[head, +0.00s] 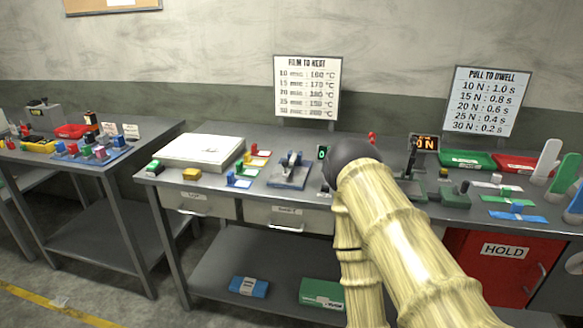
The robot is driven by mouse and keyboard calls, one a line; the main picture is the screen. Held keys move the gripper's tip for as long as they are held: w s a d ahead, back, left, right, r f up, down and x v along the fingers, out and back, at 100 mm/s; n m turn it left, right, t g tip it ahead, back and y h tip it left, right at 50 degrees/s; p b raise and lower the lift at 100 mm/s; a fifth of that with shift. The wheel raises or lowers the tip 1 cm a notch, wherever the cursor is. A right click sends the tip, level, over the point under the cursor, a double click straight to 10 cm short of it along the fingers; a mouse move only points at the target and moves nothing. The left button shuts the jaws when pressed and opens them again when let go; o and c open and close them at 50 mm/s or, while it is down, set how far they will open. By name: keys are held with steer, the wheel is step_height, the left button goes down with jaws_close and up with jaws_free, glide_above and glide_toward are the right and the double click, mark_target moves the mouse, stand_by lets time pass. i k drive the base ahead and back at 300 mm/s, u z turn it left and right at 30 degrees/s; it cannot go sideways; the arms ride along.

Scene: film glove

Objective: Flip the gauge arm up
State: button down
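A small black display with orange digits ending in "0 N" (424,143) stands at the back of the bench, right of my arm. Below it are dark green device parts (412,188), partly hidden by my arm. A blue-grey plate with an upright lever-like piece (290,170) sits left of my arm. I cannot tell for certain which of these is the gauge arm, or its exact pose. My pale, ribbed arm crosses the middle of the view, with a dark rounded joint at its top. My gripper's fingers do not show.
The grey bench (262,186) holds a white flat box (202,150), small coloured blocks, and a green tray (466,159) and red tray (518,163) at the right. A red HOLD cabinet (490,262) stands below. A second table (110,158) is at left, with a floor gap between.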

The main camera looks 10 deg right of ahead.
mark_target(288, 165)
steer(key=z, duration=0.35)
steer(key=i, duration=0.6)
steer(key=z, duration=0.45)
